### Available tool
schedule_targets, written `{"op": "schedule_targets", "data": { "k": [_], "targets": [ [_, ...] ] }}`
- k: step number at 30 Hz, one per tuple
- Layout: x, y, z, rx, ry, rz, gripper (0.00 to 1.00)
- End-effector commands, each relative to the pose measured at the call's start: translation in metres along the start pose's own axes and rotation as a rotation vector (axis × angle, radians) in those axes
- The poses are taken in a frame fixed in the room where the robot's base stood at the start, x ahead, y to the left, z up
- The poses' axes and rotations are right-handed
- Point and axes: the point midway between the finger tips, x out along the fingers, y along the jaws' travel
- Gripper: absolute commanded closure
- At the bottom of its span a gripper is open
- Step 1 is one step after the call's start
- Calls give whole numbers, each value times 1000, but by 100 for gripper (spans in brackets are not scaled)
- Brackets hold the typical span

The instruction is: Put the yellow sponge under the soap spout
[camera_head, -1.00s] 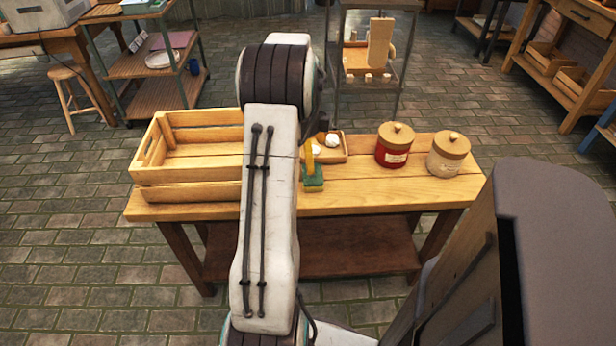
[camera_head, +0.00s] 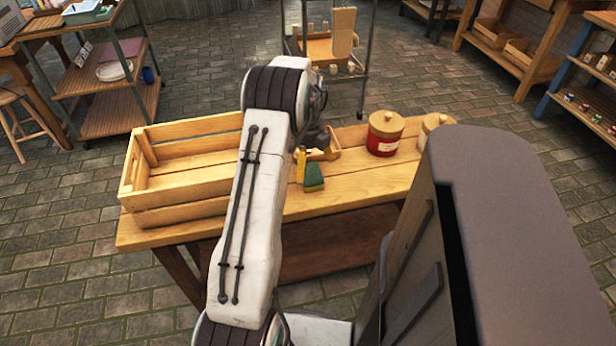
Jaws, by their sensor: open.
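My gripper (camera_head: 315,157) is partly hidden behind my arm. No soap spout can be made out clearly. A tall pale wooden piece (camera_head: 343,33) stands on a metal-framed stand at the back, too small to identify.
A wooden crate (camera_head: 190,192) fills the table's left end. A red jar (camera_head: 384,134) and a pale jar (camera_head: 432,123) stand to the right. A small tray (camera_head: 336,138) is mostly hidden behind my gripper. Shelves line the back; tiled floor lies between.

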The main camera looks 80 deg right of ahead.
Motion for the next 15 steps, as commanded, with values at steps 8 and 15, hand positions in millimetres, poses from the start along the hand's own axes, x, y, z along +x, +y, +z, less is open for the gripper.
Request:
{"op": "schedule_targets", "data": {
  "k": [8, 15],
  "targets": [
    [32, 2, 1, -3, 3, 1, 0],
    [50, 2, 2, -3, 1, 1, 0]
  ]
}}
